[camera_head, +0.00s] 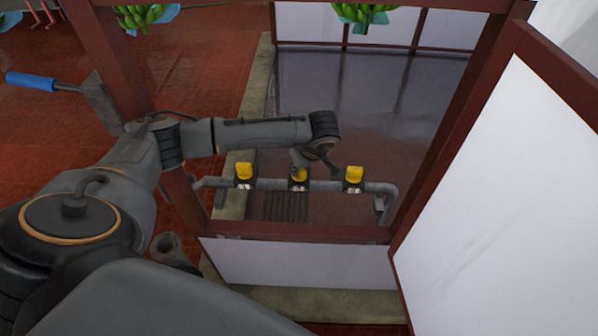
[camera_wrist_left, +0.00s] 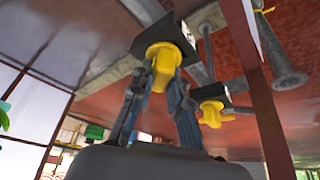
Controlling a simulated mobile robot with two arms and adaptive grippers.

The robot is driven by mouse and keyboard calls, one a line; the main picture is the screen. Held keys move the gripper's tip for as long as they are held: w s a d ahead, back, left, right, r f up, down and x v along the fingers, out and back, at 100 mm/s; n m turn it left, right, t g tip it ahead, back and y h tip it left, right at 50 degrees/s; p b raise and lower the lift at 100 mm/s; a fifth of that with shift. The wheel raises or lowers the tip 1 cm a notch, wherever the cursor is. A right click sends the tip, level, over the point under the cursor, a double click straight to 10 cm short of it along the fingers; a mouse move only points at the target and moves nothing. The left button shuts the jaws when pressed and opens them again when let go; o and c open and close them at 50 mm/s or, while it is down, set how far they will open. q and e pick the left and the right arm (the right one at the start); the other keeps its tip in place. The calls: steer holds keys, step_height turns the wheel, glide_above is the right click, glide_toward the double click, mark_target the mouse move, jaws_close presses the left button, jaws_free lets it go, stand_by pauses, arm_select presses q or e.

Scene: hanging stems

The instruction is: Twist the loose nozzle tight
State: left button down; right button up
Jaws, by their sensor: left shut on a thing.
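Three yellow nozzles sit in black blocks along a grey pipe (camera_head: 325,185): a left one (camera_head: 244,170), a middle one (camera_head: 299,175) and a right one (camera_head: 354,174). A neighbouring nozzle (camera_wrist_left: 211,112) stands apart on the right. I cannot tell by sight which one is loose. My right gripper is not in view.
A red-brown wooden frame (camera_head: 300,232) surrounds the opening around my left arm. A white panel (camera_head: 500,190) stands open on the right. Green hanging bunches (camera_head: 365,14) are at the top. The dark floor behind the pipe is clear.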

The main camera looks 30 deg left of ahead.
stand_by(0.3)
arm_select(q)
steer(key=n+g, duration=0.1)
steer(key=n, duration=0.1)
steer(key=shift+n, duration=0.3)
steer(key=n+g, duration=0.1)
steer(key=n, duration=0.1)
steer(key=shift+n+b, duration=0.3)
steer(key=shift+n, duration=0.4)
steer(key=n+g, duration=0.1)
steer(key=n, duration=0.3)
steer(key=shift+g, duration=0.4)
steer(key=shift+b, duration=0.3)
